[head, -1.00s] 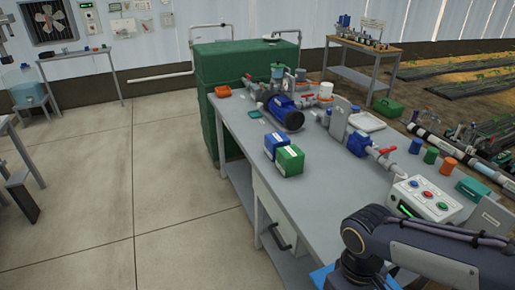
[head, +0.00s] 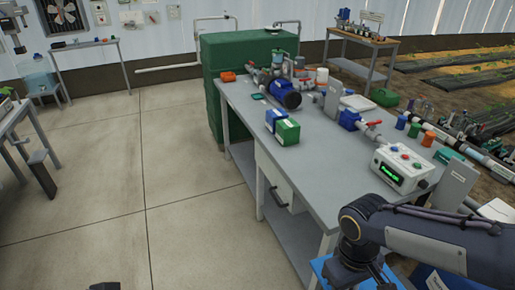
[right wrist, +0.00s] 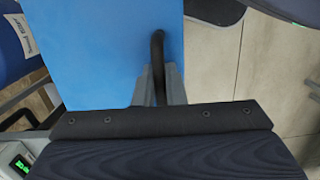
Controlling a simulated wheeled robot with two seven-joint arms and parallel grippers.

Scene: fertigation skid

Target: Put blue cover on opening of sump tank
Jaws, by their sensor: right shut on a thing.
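The blue cover is a flat, bright blue panel (right wrist: 110,40) with a dark curved handle (right wrist: 158,50) in the right wrist view. My right gripper (right wrist: 160,88) is shut on that handle. In the head view, only bits of the cover (head: 319,267) show below my right arm, which hides the right gripper. A dark blue body with a white label (right wrist: 14,40) is beside the cover in the wrist view; I cannot tell if it is the sump tank. No tank opening is clearly visible. My left gripper is not identifiable.
The grey bench (head: 335,195) with a pump (head: 284,94), two small boxes (head: 283,128) and a control box (head: 402,168) stands ahead. A green tank (head: 225,75) is behind it. A small dark shape (head: 105,286) at the bottom edge is unclear.

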